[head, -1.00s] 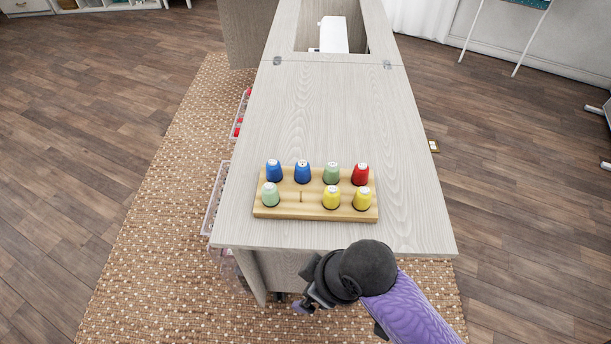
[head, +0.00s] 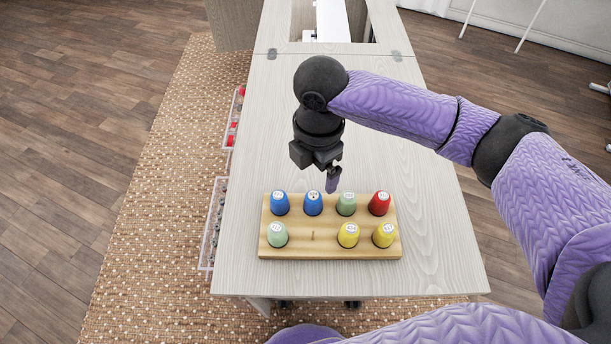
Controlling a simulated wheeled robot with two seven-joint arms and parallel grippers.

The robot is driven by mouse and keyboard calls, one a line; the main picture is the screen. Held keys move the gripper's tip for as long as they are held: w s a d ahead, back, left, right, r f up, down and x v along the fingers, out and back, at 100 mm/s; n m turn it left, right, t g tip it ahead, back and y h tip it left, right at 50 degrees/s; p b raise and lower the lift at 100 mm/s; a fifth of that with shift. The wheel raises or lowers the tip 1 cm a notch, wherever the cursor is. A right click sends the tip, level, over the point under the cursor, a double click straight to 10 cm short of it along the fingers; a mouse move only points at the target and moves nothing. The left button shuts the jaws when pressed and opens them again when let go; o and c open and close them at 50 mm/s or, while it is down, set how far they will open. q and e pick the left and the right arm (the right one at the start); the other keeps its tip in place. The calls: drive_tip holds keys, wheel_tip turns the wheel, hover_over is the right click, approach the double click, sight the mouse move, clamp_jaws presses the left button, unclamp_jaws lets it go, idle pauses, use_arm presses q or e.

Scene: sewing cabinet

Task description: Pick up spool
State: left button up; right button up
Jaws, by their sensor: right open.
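Several cone-shaped thread spools stand upright on a wooden spool rack (head: 330,252) on the cabinet top. The back row holds two blue spools (head: 279,203) (head: 313,203), a green spool (head: 346,204) and a red spool (head: 379,204). The front row holds a pale green spool (head: 277,235), an empty peg (head: 313,236) and two yellow spools (head: 348,235) (head: 384,235). My right gripper (head: 333,182) is open and empty, pointing down just behind and above the back row, between the second blue and the green spool. Its fingers partly overlap in this view. My left gripper is not in view.
The cabinet top (head: 420,220) is clear around the rack. A clear drawer (head: 213,225) with small items and another with red items (head: 234,118) stick out on the left. A white machine (head: 332,20) sits in the recess at the back.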

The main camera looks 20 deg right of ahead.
sight(314, 197)
drive_tip(key=f, duration=0.1)
drive_tip(key=f+b, duration=0.1)
drive_tip(key=f, duration=0.1)
drive_tip(key=f+b, duration=0.1)
drive_tip(key=f, duration=0.1)
drive_tip(key=shift+s, duration=0.4)
drive_tip(key=f+b, duration=0.1)
drive_tip(key=f, duration=0.1)
drive_tip(key=f+b, duration=0.2)
drive_tip(key=shift+a+f, duration=0.2)
drive_tip(key=shift+f, duration=0.15)
drive_tip(key=shift+r, duration=0.1)
drive_tip(key=shift+c, duration=0.5)
drive_tip(key=c, duration=1.2)
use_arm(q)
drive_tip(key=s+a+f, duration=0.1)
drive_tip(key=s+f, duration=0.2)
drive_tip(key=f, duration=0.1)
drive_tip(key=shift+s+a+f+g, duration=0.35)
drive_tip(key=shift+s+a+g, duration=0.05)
